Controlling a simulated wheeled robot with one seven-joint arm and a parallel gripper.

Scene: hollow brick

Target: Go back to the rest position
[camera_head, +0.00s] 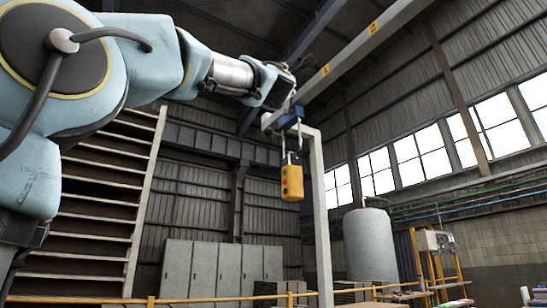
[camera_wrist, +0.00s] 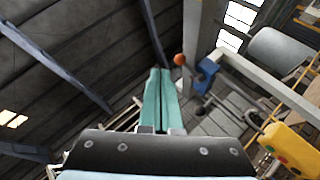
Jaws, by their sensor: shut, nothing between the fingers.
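My gripper (camera_wrist: 160,73) shows in the wrist view as two long teal fingers lying side by side, shut with nothing between them. Its dark mount with screws fills the bottom of that view. In the head view my arm reaches from the left edge to the upper middle, raised high. Its end overlaps the crane beam in the picture, and the fingertips are hard to make out there. I cannot tell the real distance between them.
A crane beam (camera_head: 365,50) on a grey post (camera_head: 319,215) carries a blue hoist (camera_wrist: 207,73) and a hanging yellow box (camera_head: 292,183). A grey tank (camera_head: 370,245), grey cabinets (camera_head: 205,270) and a yellow railing (camera_head: 225,298) stand beyond. Shelving (camera_head: 100,215) rises at left.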

